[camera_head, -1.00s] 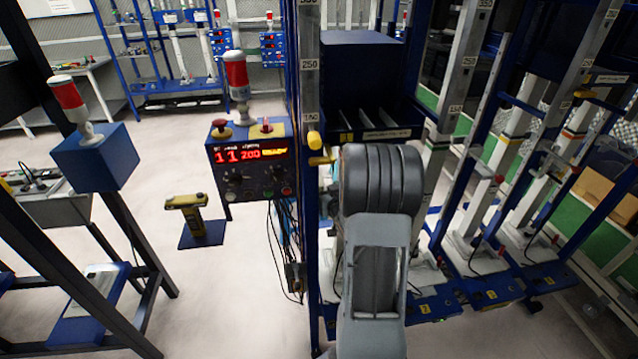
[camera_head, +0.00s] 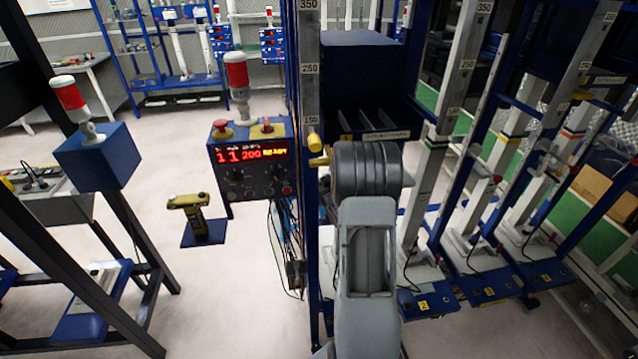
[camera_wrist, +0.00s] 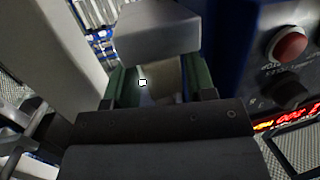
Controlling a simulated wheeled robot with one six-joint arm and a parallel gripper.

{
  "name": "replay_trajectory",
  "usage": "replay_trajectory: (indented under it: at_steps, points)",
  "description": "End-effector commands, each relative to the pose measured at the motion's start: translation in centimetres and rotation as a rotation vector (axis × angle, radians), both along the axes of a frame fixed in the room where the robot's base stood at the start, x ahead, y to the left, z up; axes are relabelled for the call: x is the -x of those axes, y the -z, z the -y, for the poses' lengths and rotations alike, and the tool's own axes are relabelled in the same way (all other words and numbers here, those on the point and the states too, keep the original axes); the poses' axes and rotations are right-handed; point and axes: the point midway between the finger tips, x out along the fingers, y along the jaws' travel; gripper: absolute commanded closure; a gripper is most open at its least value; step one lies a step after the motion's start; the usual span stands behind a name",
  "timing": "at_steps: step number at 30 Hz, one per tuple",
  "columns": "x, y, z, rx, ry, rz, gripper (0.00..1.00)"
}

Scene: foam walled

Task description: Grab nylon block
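In the wrist view a plain light-grey block (camera_wrist: 157,34), which may be the nylon block, lies just past the finger ends, slightly tilted against them. My gripper (camera_wrist: 160,84) shows as a dark body with two green-sided fingers standing apart. A brownish strip and a small white square show in the gap between them. I cannot tell whether the fingers touch the block. In the head view my arm hides the gripper, and I cannot make out the block there.
A control box (camera_head: 250,165) with a lit red display stands left of my arm. Its red button (camera_wrist: 290,44) is close at the wrist view's right. A blue upright with a scale (camera_head: 309,100) stands beside my arm. Test stands (camera_head: 470,220) fill the right; open floor lies left.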

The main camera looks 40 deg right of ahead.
Motion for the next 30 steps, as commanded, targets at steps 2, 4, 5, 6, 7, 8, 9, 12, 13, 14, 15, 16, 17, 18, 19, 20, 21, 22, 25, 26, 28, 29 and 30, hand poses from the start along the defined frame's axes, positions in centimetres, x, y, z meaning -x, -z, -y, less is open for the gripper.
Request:
replay_trajectory:
  at_steps: [2,4,5,6,7,8,9,12,13,14,15,16,17,18,19,20,21,22,25,26,28,29,30]
  points:
    - [0.0,0.0,0.0,0.0,0.0,0.0,0.57]
    - [0.0,0.0,0.0,0.0,0.0,0.0,0.64]
    - [0.0,0.0,0.0,0.0,0.0,0.0,0.67]
    - [0.0,0.0,0.0,0.0,0.0,0.0,0.71]
    - [0.0,0.0,0.0,0.0,0.0,0.0,0.73]
    - [0.0,0.0,0.0,0.0,0.0,0.0,0.76]
    - [0.0,0.0,0.0,0.0,0.0,0.0,0.8]
    - [0.0,0.0,0.0,0.0,0.0,0.0,0.9]
    - [0.0,0.0,0.0,0.0,0.0,0.0,0.93]
    - [0.0,0.0,0.0,0.0,0.0,0.0,0.95]
    - [0.0,0.0,0.0,0.0,0.0,0.0,0.97]
    - [0.0,0.0,0.0,0.0,0.0,0.0,0.97]
    - [0.0,0.0,0.0,0.0,0.0,0.0,0.97]
    - [0.0,0.0,0.0,0.0,0.0,0.0,0.97]
    - [0.0,0.0,0.0,0.0,0.0,0.0,0.97]
    - [0.0,0.0,0.0,0.0,0.0,0.0,0.97]
    - [0.0,-0.1,0.0,0.0,0.0,0.0,0.97]
    - [0.0,-0.1,0.0,0.0,0.0,0.0,0.97]
    - [0.0,-0.5,0.0,0.0,0.0,0.001,0.97]
    - [0.0,-0.7,0.0,0.001,-0.001,0.001,0.97]
    - [0.0,-1.3,0.0,0.001,-0.001,0.002,0.97]
    - [0.0,-1.6,0.0,0.001,-0.001,0.002,0.97]
    - [0.0,-2.2,0.0,0.001,-0.001,0.002,0.97]
